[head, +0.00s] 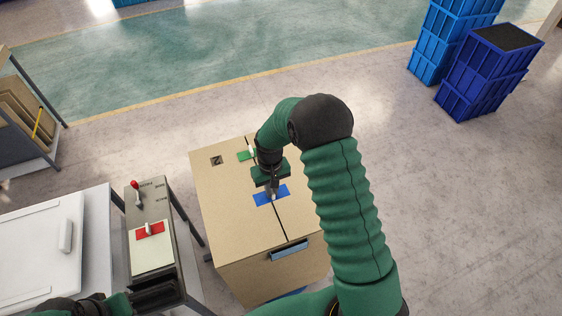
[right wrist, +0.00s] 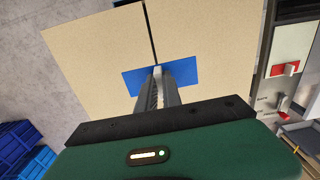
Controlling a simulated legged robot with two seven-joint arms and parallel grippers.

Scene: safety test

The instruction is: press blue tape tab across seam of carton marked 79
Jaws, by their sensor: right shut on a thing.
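The carton (head: 225,215) is a closed tan box with a dark seam running along its top. The number 79 cannot be read. The blue tape tab (head: 263,197) lies flat across the seam; it also shows in the right wrist view (right wrist: 183,68). My right gripper (head: 272,192) points down at the blue tape and is shut on its small pale grip, near the seam. Its fingers (right wrist: 157,85) cover part of the tape. My left gripper (head: 155,292) is partly in view at the bottom left, and its jaws cannot be made out.
A white table (head: 40,255) stands farther left. Blue crates (head: 470,95) stand at the back right.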

